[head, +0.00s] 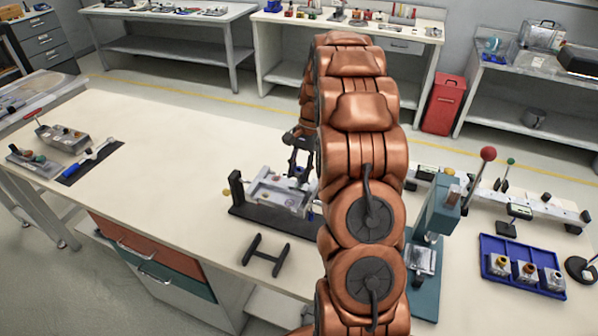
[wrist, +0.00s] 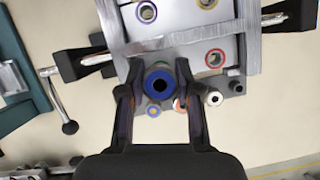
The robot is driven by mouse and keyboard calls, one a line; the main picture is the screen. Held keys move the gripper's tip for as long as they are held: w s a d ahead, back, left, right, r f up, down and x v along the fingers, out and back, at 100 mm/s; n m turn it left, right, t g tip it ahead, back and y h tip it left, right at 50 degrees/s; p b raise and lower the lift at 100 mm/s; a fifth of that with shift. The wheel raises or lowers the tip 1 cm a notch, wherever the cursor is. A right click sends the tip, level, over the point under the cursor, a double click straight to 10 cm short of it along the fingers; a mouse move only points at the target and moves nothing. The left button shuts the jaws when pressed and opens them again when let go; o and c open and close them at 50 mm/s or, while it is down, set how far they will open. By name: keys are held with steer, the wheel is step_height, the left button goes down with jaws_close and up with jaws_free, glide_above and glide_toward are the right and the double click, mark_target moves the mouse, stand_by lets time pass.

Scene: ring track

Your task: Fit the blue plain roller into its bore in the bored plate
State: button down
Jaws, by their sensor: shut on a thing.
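The bored plate (wrist: 181,47) is grey metal and shows bores ringed in purple, yellow and red in the wrist view. In the head view the plate (head: 278,196) sits in a vise-like fixture on the bench. My gripper (wrist: 157,78) is shut on the blue plain roller (wrist: 147,84), whose blue end with a dark centre faces the wrist camera. The roller shows at the plate's near edge in the wrist view; I cannot tell its height above the plate. No blue-ringed bore is visible. In the head view my gripper (head: 298,163) is above the fixture, partly behind my arm.
Several small rollers, one of them white-topped (wrist: 213,97), stand beside the plate. A dark H-shaped stand (head: 265,255) lies in front of the fixture. A teal press (head: 437,215) and blue tray (head: 522,264) are to the right. The bench's left middle is clear.

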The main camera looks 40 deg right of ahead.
steer(key=shift+f+b, duration=0.6)
steer(key=shift+f, duration=0.8)
stand_by(0.4)
steer(key=c, duration=0.7)
jaws_free()
steer(key=shift+v, duration=6)
steer(key=shift+a, duration=0.1)
steer(key=shift+a+r, duration=0.1)
